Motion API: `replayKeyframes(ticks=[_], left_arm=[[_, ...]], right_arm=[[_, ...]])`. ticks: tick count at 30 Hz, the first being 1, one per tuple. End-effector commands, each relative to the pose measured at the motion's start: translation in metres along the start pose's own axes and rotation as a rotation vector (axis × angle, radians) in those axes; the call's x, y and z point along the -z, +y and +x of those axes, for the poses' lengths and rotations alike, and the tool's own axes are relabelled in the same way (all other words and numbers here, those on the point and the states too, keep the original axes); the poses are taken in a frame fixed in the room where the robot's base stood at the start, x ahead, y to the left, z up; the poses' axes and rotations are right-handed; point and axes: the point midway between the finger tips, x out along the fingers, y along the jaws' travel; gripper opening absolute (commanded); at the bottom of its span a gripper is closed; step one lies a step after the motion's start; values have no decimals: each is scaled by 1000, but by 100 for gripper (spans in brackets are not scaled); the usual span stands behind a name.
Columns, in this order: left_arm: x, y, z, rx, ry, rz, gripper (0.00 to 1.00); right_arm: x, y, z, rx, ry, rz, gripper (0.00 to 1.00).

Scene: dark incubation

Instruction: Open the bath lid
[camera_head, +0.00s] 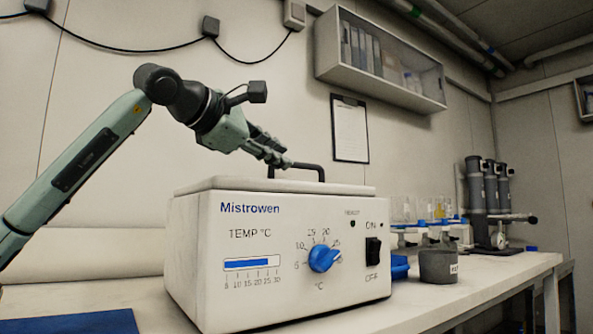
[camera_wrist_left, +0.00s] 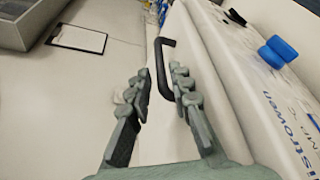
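The white Mistrowen bath (camera_head: 283,290) stands on the bench with a blue dial (camera_head: 323,258) and a black switch (camera_head: 373,251) on its front. Its flat white lid (camera_head: 225,184) lies shut on top and carries a black bar handle (camera_head: 315,167). My left gripper (camera_head: 286,160) is at the handle's left part, just above the lid. In the left wrist view, the gripper (camera_wrist_left: 160,72) is open, with its two fingers on either side of the handle (camera_wrist_left: 159,55). Gaps show between fingers and handle. My right gripper is not in view.
A grey cup (camera_head: 438,266) and a blue tray (camera_head: 399,267) stand to the bath's right. Grey cylinders (camera_head: 475,188) stand farther back. A wall cabinet (camera_head: 375,60) and clipboard (camera_head: 350,130) are behind. A blue mat (camera_head: 75,322) lies at left. Space above the lid is clear.

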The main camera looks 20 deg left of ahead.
Motion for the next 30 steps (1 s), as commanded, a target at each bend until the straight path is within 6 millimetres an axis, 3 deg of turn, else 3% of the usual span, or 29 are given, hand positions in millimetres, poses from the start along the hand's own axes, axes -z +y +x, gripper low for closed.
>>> replayKeyframes(ticks=[6,12,22,27,30], left_arm=[[-1,0,37,2,0,0,20],[0,0,58,1,0,-1,20],[0,0,63,0,0,0,20],[0,0,63,0,0,0,1],[0,0,63,0,0,0,0]], right_arm=[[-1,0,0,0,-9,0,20],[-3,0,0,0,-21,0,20],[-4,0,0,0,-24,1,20],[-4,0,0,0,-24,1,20],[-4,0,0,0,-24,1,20]])
